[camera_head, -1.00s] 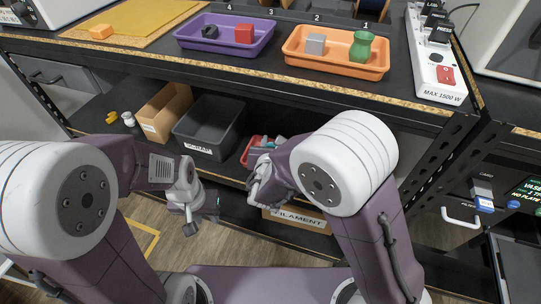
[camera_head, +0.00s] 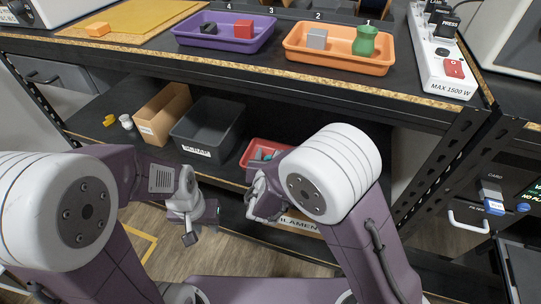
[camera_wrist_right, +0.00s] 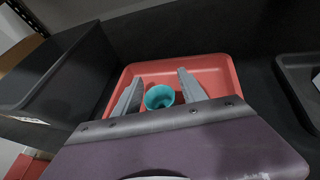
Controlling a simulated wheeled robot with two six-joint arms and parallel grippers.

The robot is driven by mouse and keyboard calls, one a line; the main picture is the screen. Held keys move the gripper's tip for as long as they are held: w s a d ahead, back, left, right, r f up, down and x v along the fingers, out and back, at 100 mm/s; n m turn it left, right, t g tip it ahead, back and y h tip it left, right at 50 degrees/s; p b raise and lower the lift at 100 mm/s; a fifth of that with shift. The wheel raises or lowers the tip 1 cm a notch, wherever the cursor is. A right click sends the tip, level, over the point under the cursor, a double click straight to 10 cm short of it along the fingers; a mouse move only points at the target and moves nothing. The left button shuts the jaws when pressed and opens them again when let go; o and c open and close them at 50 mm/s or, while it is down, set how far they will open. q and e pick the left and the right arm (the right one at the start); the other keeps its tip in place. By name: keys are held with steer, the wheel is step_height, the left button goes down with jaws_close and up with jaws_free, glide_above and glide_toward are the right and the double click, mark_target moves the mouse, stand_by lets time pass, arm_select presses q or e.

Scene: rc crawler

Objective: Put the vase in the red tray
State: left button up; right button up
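A teal vase (camera_wrist_right: 159,97) with a round open mouth stands out against the red tray (camera_wrist_right: 215,72) in the right wrist view. In the head view the red tray (camera_head: 257,144) is on the lower shelf, partly hidden by my right arm. My right gripper (camera_wrist_right: 159,75) is over the tray, one finger each side of the vase; a gap shows beside the right finger, and the fingers look open. Whether the vase rests on the tray floor is hard to tell. My left gripper (camera_head: 190,238) hangs low in front of the shelf, away from the tray; its finger opening is unclear.
A black bin (camera_head: 208,132) and cardboard box (camera_head: 163,113) stand left of the red tray. The bench edge overhangs the shelf.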

steer(key=shift+r+p, duration=0.3)
steer(key=shift+p, duration=0.05)
steer(key=p+v, duration=0.3)
steer(key=v, duration=0.8)
steer(key=shift+s+a, duration=0.1)
steer(key=shift+s, duration=0.05)
steer(key=shift+s+p, duration=0.3)
steer(key=shift+s, duration=0.05)
